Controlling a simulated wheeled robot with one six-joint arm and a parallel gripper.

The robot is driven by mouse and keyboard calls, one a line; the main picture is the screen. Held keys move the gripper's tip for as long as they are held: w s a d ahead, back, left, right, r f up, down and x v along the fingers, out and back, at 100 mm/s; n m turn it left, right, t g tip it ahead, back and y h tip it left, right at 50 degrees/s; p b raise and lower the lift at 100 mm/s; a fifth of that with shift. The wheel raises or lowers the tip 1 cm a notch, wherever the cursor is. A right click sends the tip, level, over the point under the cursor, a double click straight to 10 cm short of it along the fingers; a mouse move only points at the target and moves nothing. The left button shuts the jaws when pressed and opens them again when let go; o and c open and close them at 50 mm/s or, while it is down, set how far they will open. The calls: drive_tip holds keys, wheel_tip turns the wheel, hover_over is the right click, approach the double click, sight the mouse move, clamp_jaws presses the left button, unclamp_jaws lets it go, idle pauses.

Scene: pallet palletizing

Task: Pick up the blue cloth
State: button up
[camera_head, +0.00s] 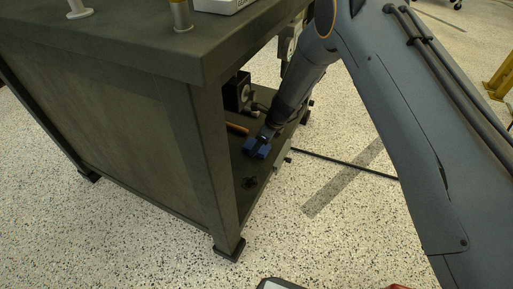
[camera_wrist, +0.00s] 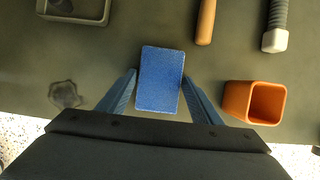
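The blue cloth (camera_wrist: 160,80) is a flat blue rectangle on the dark shelf in the wrist view, upright in the picture. My gripper (camera_wrist: 160,84) has one finger on each side of it, and the fingers are spread apart. The right finger is very close to the cloth's edge; I cannot tell whether it touches. In the head view the cloth (camera_head: 256,148) is a small blue patch on the lower shelf, at the end of my arm, with my gripper (camera_head: 262,141) over it and partly hiding it.
An orange cup (camera_wrist: 236,103) lies just right of my right finger. A wooden handle (camera_wrist: 206,22) and a ribbed bolt-like tool (camera_wrist: 276,28) lie beyond. A grey tray (camera_wrist: 73,10) is at upper left. The dark table (camera_head: 130,45) stands over the shelf, with a leg (camera_head: 216,160) near my arm.

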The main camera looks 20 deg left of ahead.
drive_tip(key=c, duration=0.7)
drive_tip(key=shift+o, duration=0.2)
drive_tip(key=shift+r, duration=0.1)
